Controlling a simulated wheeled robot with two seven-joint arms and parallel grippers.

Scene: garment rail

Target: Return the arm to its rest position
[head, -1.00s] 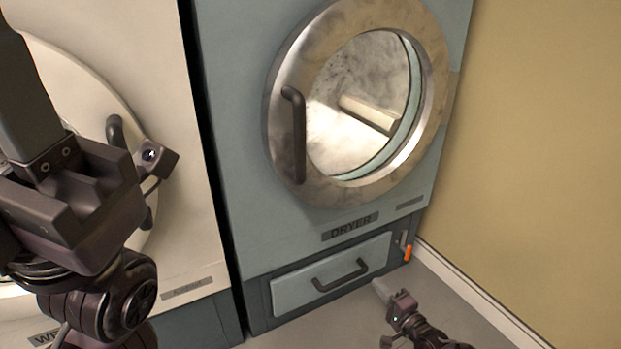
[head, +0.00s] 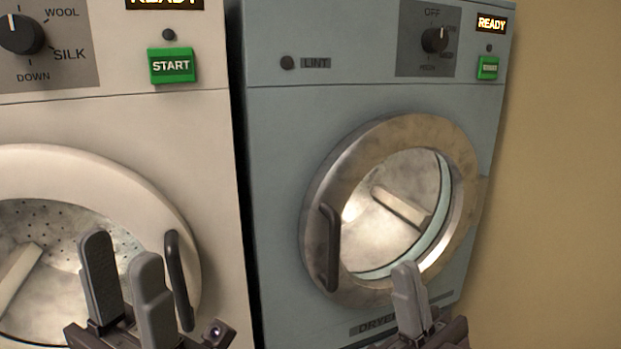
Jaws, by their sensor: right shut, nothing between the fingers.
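My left gripper (head: 122,250) points up at the lower left, in front of the white washer's door. Its two grey fingers stand apart with a narrow gap and nothing visible between them. My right gripper (head: 407,268) points up at the lower centre right, in front of the lower rim of the dryer door. Its fingers are together and it holds nothing. Both arms below the grippers are mostly cut off by the bottom edge.
The white washer (head: 215,190) is at left, with a dark door handle (head: 178,280) beside my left gripper. The blue-grey dryer (head: 290,130) has a closed round door (head: 345,175) with a dark handle (head: 330,248). A tan wall (head: 565,180) bounds the right side.

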